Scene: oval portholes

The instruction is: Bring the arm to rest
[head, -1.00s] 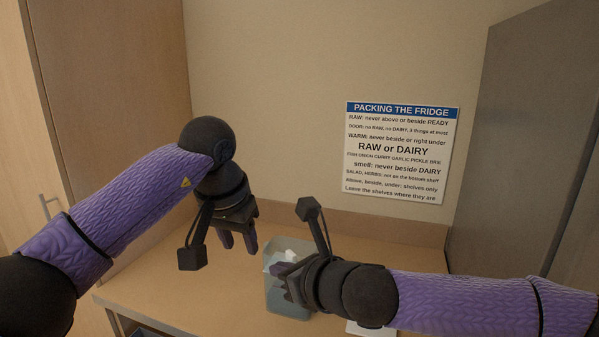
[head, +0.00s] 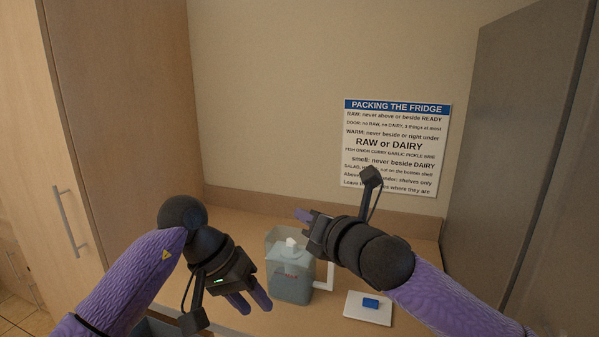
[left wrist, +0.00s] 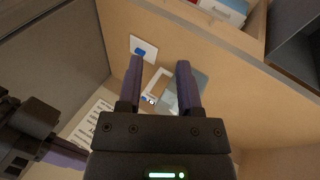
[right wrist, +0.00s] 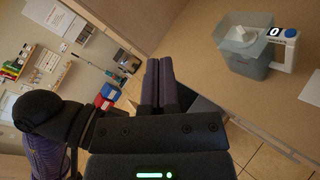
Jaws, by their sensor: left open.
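My left gripper (head: 252,303) hangs over the front edge of the counter, left of the grey-blue bin. In the left wrist view its two dark purple fingers (left wrist: 160,75) are apart with nothing between them. My right gripper (head: 301,215) is raised above the counter, behind and above the bin in the picture, pointing left. In the right wrist view its fingers (right wrist: 159,70) lie side by side, with nothing seen between them. Both arms are bent in front of me.
A grey-blue bin (head: 292,286) with white contents stands on the counter (head: 235,225), a white-framed device (right wrist: 288,45) beside it. A white square (head: 358,314) with a blue piece (head: 371,303) lies to the right. A rules sign (head: 395,140) hangs behind. Tall cabinets (head: 120,120) flank the counter.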

